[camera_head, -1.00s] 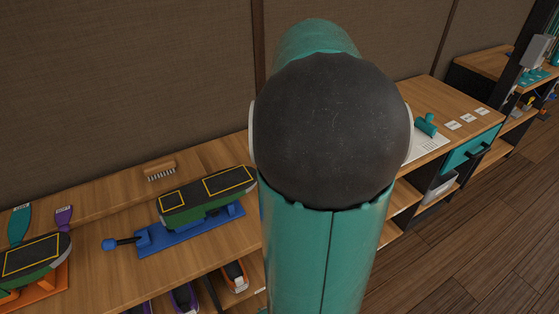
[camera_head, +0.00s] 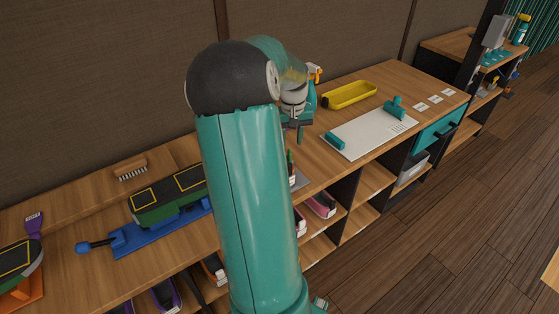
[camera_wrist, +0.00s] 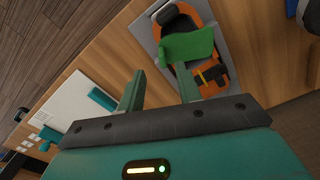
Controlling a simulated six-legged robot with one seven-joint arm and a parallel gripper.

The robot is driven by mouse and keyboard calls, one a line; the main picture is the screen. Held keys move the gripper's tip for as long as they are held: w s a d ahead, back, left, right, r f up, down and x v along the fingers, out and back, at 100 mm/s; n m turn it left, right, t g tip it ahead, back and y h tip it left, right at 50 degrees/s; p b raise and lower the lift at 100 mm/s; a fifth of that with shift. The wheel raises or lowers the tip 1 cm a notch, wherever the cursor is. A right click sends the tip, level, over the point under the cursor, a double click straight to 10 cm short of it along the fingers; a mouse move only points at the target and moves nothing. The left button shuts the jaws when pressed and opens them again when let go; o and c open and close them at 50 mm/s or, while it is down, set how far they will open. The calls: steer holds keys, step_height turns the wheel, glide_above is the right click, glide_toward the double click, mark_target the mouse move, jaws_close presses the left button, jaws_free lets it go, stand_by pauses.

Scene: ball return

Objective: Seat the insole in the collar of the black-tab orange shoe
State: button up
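In the wrist view an orange shoe (camera_wrist: 211,76) with black parts lies on a grey mat (camera_wrist: 145,30) on the bench. A green insole (camera_wrist: 188,45) lies across the middle of the shoe, over its opening. I cannot tell how deep it sits. My gripper (camera_wrist: 160,70) is open, its two teal fingers well apart with nothing between them. The right fingertip is close to the insole's lower edge; I cannot tell whether they touch. In the head view my gripper (camera_head: 299,130) is small above the bench, and my arm hides most of the shoe.
A yellow tray (camera_head: 349,95), a white sheet (camera_head: 365,137) with teal rollers (camera_head: 395,108) and an orange-topped bottle (camera_head: 314,72) stand to the right. A blue stand (camera_head: 160,232) and a brush (camera_head: 131,168) are at left. Shelves below hold other shoes (camera_head: 321,205).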

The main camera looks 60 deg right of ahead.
mark_target(290, 151)
steer(key=shift+w+f, duration=0.2)
steer(key=shift+f, duration=2.9)
jaws_close()
